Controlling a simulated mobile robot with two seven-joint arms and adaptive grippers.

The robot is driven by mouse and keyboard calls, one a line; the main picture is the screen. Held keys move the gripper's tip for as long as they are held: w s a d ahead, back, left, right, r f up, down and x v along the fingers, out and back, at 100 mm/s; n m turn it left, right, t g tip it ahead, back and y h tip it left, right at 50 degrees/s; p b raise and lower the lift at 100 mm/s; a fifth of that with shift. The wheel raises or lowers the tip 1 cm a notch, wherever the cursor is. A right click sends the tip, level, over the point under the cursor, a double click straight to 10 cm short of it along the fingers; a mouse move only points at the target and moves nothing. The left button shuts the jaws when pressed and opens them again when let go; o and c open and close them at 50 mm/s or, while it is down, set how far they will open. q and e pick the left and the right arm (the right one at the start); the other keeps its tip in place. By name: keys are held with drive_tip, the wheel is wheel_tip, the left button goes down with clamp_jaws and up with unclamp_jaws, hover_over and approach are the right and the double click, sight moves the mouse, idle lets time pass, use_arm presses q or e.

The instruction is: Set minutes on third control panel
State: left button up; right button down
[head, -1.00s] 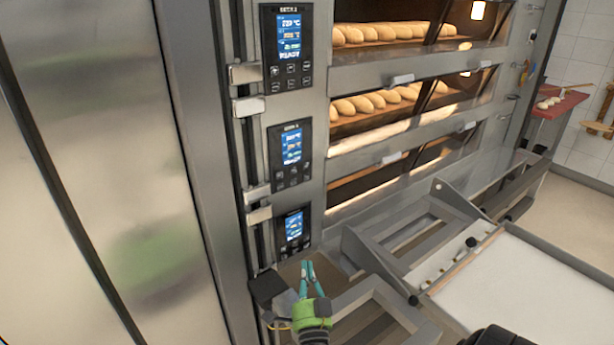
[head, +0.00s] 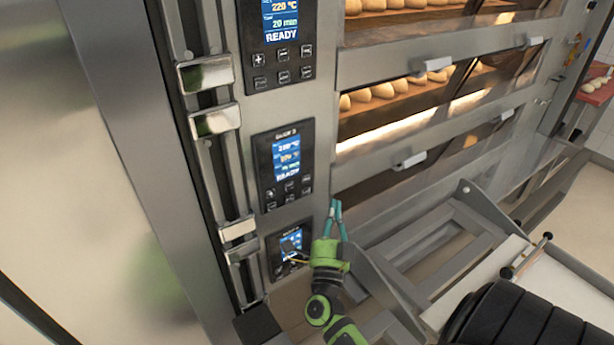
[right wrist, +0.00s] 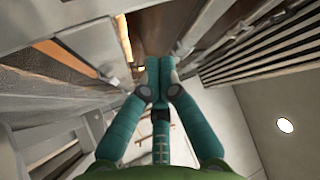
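Three dark control panels with blue screens are stacked on the oven's front in the head view. The top panel (head: 284,75) reads 220 °C, 20 min and READY. The middle panel (head: 284,165) has a similar, smaller display. The bottom panel (head: 275,245) has a lit screen too small to read, and my right arm's green wrist partly covers its right side. My right gripper (head: 337,208) has teal fingers and points up, just right of the bottom panel. In the right wrist view its fingertips (right wrist: 160,65) meet with nothing between them. My left gripper is not in view.
Bright metal door handles (head: 208,75) line the left of the panels. Oven decks with bread loaves (head: 385,92) are to the right. A metal loader frame (head: 440,240) with a white belt (head: 565,300) stands at the lower right, close to my right arm.

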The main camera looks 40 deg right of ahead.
sight(306, 178)
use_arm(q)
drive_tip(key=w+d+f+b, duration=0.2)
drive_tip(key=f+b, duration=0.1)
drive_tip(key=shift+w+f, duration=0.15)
use_arm(e)
drive_tip(key=w, duration=0.3)
drive_tip(key=w+d, duration=0.1)
drive_tip(key=w, duration=0.5)
drive_tip(key=shift+d+f, duration=0.1)
drive_tip(key=shift+d, duration=0.05)
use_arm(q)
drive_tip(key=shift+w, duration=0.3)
use_arm(e)
drive_tip(key=shift+w, duration=0.1)
idle(0.5)
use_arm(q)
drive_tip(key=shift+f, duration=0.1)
use_arm(e)
drive_tip(key=shift+w, duration=0.35)
